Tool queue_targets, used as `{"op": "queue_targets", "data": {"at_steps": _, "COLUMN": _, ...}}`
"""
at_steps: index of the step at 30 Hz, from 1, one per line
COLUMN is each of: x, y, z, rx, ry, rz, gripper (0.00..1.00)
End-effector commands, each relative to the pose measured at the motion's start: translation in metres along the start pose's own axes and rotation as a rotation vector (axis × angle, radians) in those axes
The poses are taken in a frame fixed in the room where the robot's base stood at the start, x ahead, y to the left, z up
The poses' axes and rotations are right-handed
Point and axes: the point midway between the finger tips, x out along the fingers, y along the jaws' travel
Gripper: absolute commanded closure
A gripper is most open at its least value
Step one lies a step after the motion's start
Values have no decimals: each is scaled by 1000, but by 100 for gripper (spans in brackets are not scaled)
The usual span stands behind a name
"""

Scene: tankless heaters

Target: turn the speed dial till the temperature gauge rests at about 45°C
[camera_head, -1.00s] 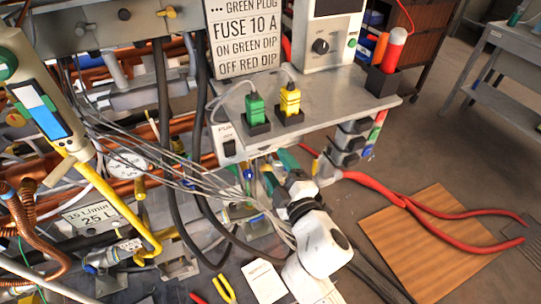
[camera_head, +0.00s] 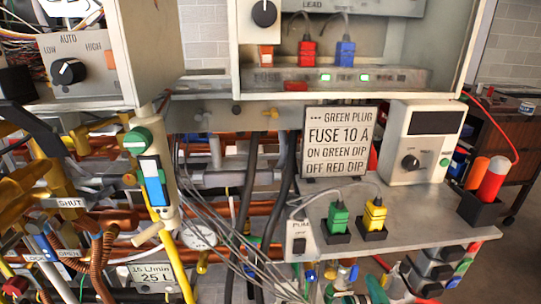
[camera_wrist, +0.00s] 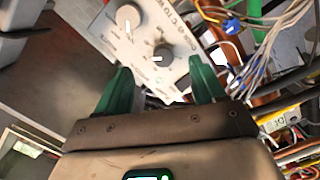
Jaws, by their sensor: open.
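In the wrist view my gripper (camera_wrist: 162,85) is open, its two green fingers apart and nothing between them. Beyond the fingers is a pale panel with a grey dial (camera_wrist: 163,56) that has a white mark, roughly in line with the gap. A second, lighter dial (camera_wrist: 128,18) sits above left. The panel's lettering is too blurred to read, so I cannot tell which is the speed dial. In the head view a round white gauge (camera_head: 197,238) is partly hidden behind cables; its reading is illegible.
In the head view a LOW-AUTO-HIGH dial (camera_head: 68,71) is at left, and a white box with a black dial (camera_head: 410,162) is at right. Green (camera_head: 338,217) and yellow (camera_head: 375,214) plugs stand on the shelf. Loose wires (camera_wrist: 270,45) crowd the right of the wrist view.

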Motion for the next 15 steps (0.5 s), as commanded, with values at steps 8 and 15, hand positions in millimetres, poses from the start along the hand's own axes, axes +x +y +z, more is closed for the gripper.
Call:
{"op": "queue_targets", "data": {"at_steps": 8, "x": -60, "y": 1, "z": 97, "rx": 362, "ry": -490, "rz": -175, "gripper": 31}}
{"op": "queue_targets", "data": {"at_steps": 15, "x": -155, "y": -30, "z": 135, "rx": 652, "ry": -910, "rz": -432, "gripper": 31}}
